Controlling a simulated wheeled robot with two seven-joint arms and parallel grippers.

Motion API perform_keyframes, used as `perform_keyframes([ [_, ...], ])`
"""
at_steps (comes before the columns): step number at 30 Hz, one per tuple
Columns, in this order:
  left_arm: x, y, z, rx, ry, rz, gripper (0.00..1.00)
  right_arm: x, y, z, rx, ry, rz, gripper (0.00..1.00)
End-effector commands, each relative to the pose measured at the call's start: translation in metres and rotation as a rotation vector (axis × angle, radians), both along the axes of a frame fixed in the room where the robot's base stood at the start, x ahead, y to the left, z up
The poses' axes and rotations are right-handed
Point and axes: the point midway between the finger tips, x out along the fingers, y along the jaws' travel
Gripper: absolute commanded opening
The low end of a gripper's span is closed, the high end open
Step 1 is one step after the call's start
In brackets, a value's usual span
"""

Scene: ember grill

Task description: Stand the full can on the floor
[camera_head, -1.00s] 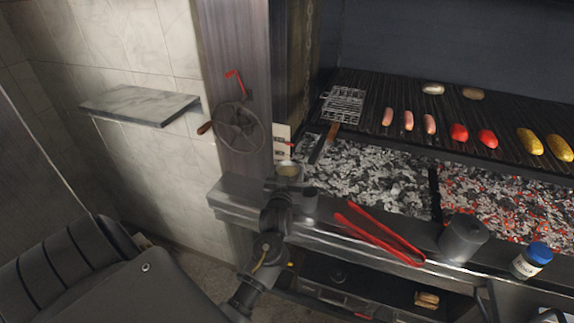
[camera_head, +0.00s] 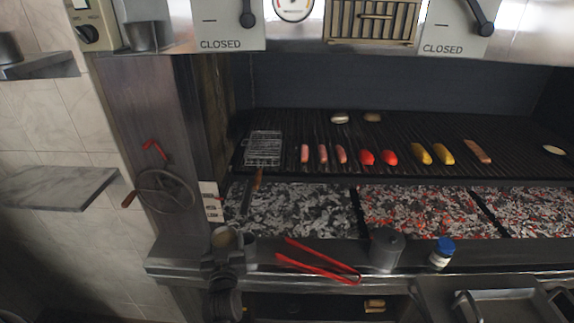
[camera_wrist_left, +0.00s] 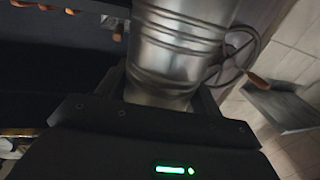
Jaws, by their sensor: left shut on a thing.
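A ribbed metal can (camera_wrist_left: 172,48) fills the middle of the left wrist view, between the jaws of my left gripper (camera_wrist_left: 160,100). In the head view the can (camera_head: 225,238) shows its open top with something tan inside. My left gripper (camera_head: 226,258) is shut on it and holds it up, near the left end of the grill's front ledge. The floor spot below is hidden or out of view. My right gripper is not in view.
A crank wheel (camera_head: 165,191) and marble shelf (camera_head: 60,188) are at left.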

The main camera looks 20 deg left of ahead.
Motion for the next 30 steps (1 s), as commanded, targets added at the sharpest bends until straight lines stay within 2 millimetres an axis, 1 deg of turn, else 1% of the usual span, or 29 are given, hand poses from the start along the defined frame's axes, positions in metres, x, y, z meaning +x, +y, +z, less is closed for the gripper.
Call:
perform_keyframes([
  [2,0.000,0.000,0.001,0.001,-0.003,0.000,0.25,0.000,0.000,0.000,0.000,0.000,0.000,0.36],
  [5,0.002,-0.003,-0.004,0.001,-0.001,-0.019,0.25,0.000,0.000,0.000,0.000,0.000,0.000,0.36],
  [8,0.007,-0.020,0.006,0.001,-0.008,-0.089,0.25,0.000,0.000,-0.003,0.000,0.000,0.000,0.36],
  [11,0.011,-0.052,0.011,0.004,-0.010,-0.212,0.25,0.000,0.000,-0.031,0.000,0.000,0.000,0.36],
  [12,0.010,-0.065,0.012,0.003,-0.010,-0.260,0.25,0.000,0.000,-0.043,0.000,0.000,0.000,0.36],
  [15,0.004,-0.095,0.014,0.004,-0.008,-0.369,0.25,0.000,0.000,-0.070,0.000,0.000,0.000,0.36],
  [19,-0.008,-0.123,0.015,0.003,-0.007,-0.470,0.25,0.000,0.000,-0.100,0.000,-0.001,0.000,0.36],
  [21,-0.013,-0.132,0.014,0.002,-0.008,-0.504,0.25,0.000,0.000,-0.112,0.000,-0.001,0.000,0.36],
  [24,-0.017,-0.139,0.010,0.001,-0.004,-0.527,0.25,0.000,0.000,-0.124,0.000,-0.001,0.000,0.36],
  [27,-0.018,-0.141,0.004,0.001,-0.002,-0.534,0.25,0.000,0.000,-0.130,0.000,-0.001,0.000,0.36],
  [30,-0.018,-0.141,0.002,0.000,-0.002,-0.534,0.25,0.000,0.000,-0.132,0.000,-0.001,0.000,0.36],
])
